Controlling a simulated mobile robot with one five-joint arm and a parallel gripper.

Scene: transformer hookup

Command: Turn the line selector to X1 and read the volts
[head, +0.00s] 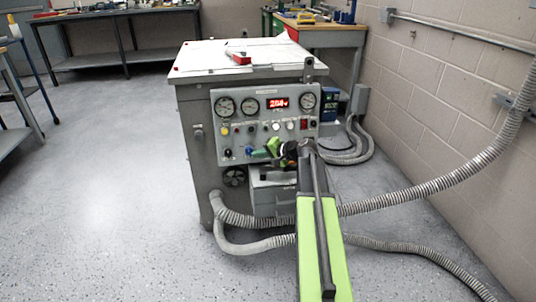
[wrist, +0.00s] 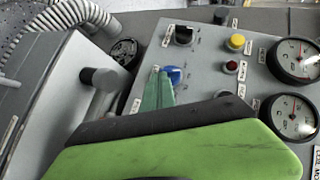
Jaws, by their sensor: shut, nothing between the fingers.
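The grey control panel (head: 265,135) stands on the front of the cabinet. Its red display (head: 278,103) shows a number starting with 20; the last digit is unclear. A blue knob (wrist: 174,74) sits low on the panel and also shows in the head view (head: 249,151). A black knob (wrist: 183,35) is beside it, towards the panel's lower left corner. The labels are too small to read, so I cannot tell which is the line selector. My gripper (wrist: 158,90) is shut and empty, its green tip at the blue knob; contact is unclear.
Round gauges (wrist: 293,60) and yellow (wrist: 236,42) and red (wrist: 231,66) buttons are close by on the panel. Grey corrugated hoses (head: 440,185) run from the cabinet to the right wall. The floor (head: 110,180) at left is clear.

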